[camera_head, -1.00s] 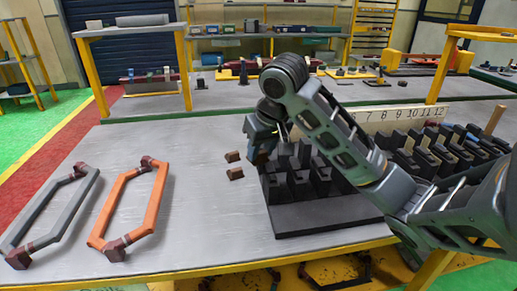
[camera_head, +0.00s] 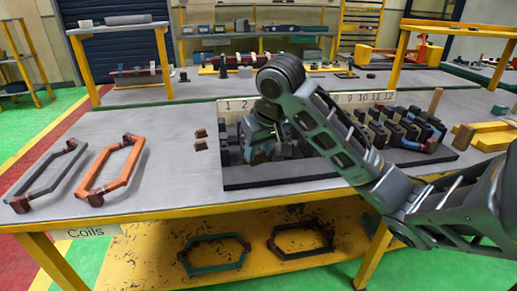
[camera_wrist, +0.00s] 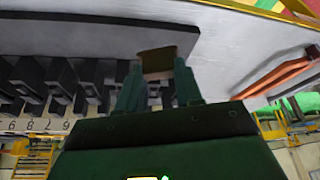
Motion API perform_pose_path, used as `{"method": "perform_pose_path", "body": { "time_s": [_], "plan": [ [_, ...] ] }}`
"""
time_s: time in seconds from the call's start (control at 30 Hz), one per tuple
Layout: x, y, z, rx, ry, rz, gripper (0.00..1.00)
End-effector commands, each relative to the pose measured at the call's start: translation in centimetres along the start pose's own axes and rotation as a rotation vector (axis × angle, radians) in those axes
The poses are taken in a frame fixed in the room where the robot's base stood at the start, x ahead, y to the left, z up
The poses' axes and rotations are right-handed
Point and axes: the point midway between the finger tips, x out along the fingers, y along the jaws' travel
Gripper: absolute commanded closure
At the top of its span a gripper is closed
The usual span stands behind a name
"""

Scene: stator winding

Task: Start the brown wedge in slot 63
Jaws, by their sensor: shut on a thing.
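My gripper (camera_head: 259,152) is over the left part of the dark stator block (camera_head: 235,176) in the head view. In the wrist view my gripper (camera_wrist: 158,75) is shut on a brown wedge (camera_wrist: 157,60) held between its fingertips. The wedge is hidden in the head view. The row of dark stator teeth (camera_wrist: 62,78) runs left of the fingers in the wrist view. No slot is marked 63 that I can read, and I cannot tell whether the wedge touches a slot.
Two small brown pieces (camera_head: 200,145) lie on the table left of the block. A grey coil (camera_head: 48,175) and an orange coil (camera_head: 112,167) lie further left. A numbered board (camera_head: 350,98) stands behind the block. Other coils (camera_head: 214,254) lie on the yellow lower shelf.

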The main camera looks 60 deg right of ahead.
Motion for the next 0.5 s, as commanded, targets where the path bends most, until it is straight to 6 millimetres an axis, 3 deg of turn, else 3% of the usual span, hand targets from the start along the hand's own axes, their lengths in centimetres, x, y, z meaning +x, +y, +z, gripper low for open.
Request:
{"method": "perform_pose_path", "body": {
  "time_s": [0.37, 0.5],
  "plan": [
    [2.4, -4.2, 2.4, -0.072, -0.003, -0.034, 0.95],
    [3.8, -6.5, 3.7, -0.114, -0.004, -0.054, 0.95]
  ]
}}
